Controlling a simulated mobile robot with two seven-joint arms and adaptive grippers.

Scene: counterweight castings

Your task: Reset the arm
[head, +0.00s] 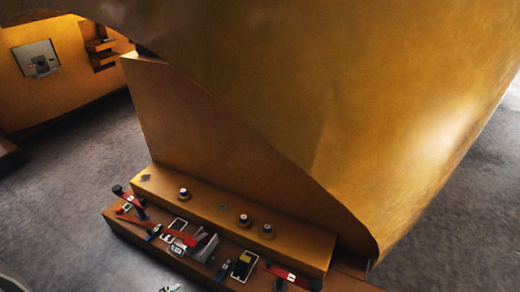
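Neither of my grippers can be made out in the head view, so their state is hidden. A large orange-yellow casting (400,110) fills the middle and right of the head view. At its foot is a stepped orange ledge (285,228). A red bar with a dark end (130,200) lies at the ledge's left end. A grey box-shaped piece (204,247) sits near the middle of the lower step. Another red piece with a white label (291,276) lies at the right. The small parts are too small to identify surely.
Several small round knobs (245,220) stand on the upper step. An orange wall with a pale square plate (37,59) is at the upper left. The grey floor (75,150) is open at the left.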

